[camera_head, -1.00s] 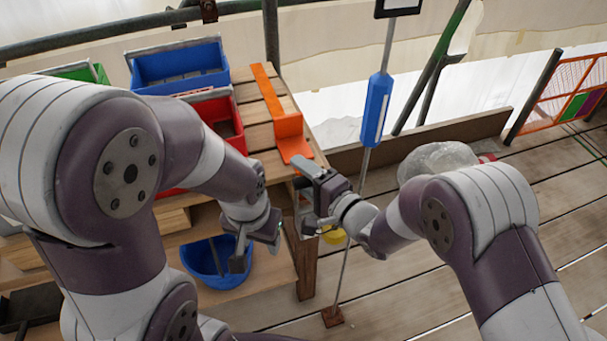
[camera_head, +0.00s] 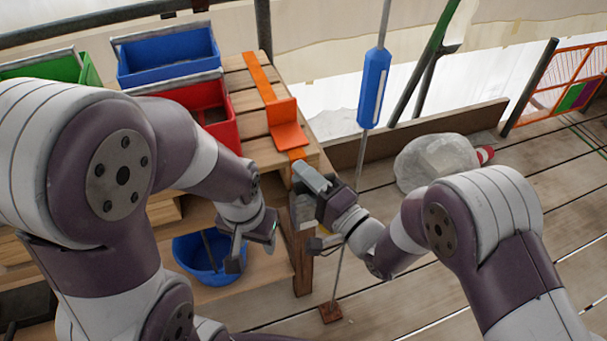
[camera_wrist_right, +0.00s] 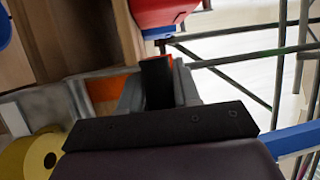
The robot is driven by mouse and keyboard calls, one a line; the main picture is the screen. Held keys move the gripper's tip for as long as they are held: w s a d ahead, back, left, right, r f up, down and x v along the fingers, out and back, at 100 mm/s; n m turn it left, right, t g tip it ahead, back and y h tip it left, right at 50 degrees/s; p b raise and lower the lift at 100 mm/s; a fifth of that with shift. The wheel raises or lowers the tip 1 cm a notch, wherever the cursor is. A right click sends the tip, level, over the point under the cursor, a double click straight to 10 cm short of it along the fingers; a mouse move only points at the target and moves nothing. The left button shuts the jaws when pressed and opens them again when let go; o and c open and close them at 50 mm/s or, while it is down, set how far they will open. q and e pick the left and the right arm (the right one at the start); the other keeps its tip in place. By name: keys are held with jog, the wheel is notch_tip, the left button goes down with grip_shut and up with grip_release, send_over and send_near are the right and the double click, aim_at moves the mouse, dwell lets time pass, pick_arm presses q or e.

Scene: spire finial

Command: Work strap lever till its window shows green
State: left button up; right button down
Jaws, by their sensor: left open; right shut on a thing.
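An orange strap (camera_head: 262,78) runs over the bench, under an orange corner piece (camera_head: 287,133), to the bench's front edge. The grey strap lever (camera_head: 308,177) is at that edge, partly hidden by my right gripper (camera_head: 313,200), which is shut on it. In the right wrist view, grey metal of the lever (camera_wrist_right: 187,84) shows beside a black and orange strip, behind the dark gripper edge (camera_wrist_right: 165,126). I cannot make out the window or its colour. My left gripper (camera_head: 252,247) is open and empty, left of the lever, in front of the bench.
Blue (camera_head: 168,57), red (camera_head: 215,118) and green (camera_head: 60,68) bins stand on the bench. A blue bucket (camera_head: 203,262) is below. A thin pole with a blue sleeve (camera_head: 373,90) rises just right of the lever. A pale wrapped bundle (camera_head: 435,160) lies on the plank floor.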

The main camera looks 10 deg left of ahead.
jog(key=c, duration=0.9)
grip_release()
jog(key=shift+r, duration=0.1)
jog(key=v, duration=1.2)
jog(key=shift+s+d, duration=0.25)
